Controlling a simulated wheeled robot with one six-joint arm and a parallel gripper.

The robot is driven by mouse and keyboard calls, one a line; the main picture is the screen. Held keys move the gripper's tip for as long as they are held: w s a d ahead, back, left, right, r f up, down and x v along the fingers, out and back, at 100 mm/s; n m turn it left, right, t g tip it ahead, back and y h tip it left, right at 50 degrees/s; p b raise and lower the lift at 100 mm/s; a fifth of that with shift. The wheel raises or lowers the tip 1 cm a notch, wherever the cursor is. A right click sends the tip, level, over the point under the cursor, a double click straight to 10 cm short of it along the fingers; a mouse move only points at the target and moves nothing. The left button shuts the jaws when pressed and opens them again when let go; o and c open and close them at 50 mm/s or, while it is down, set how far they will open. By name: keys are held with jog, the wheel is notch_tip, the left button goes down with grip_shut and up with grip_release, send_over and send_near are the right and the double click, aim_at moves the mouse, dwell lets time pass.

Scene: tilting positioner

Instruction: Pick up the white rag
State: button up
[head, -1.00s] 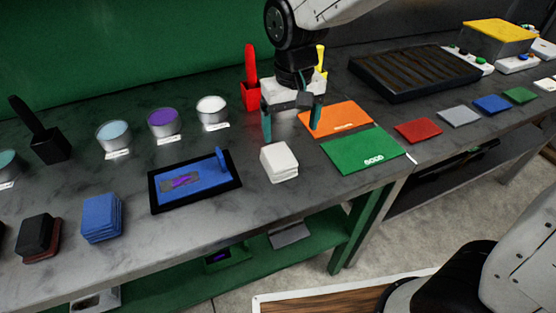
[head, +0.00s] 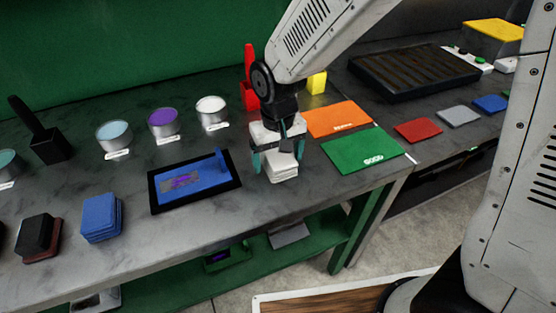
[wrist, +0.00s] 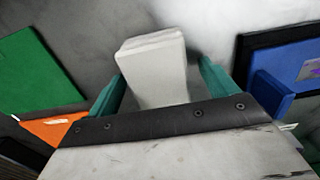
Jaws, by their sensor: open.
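The white rag (head: 281,172) is a small folded stack on the grey bench, between the blue tilting plate and the green mat. My gripper (head: 277,164) is open, pointing down over the rag, with a teal finger on either side of it. In the wrist view the rag (wrist: 155,68) lies between the two open fingers (wrist: 160,90), with gaps to both. The gripper body hides part of the rag in the head view. I cannot tell how far the fingertips are above the bench.
A blue plate in a black frame (head: 154,197) is close on the left. The green mat (head: 365,152) and orange mat (head: 338,119) lie to the right. Several cups stand behind on the left, including a white-filled one (head: 211,112). Blue rags (head: 101,218) are stacked at front left.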

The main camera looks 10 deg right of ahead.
aim_at(278, 154)
jog(key=c, duration=1.1)
jog(key=shift+o, duration=0.2)
jog(key=shift+r, duration=0.1)
jog(key=shift+r, duration=0.55)
notch_tip(278, 154, up, 2)
jog(key=shift+s+r, duration=0.25)
jog(key=shift+s, duration=0.35)
jog(key=s+d+r, duration=0.1)
jog(key=s+d, duration=0.1)
jog(key=s, duration=1.2)
jog(key=shift+s+d+r, duration=0.15)
jog(key=shift+s+d, duration=0.05)
jog(key=shift+s, duration=0.1)
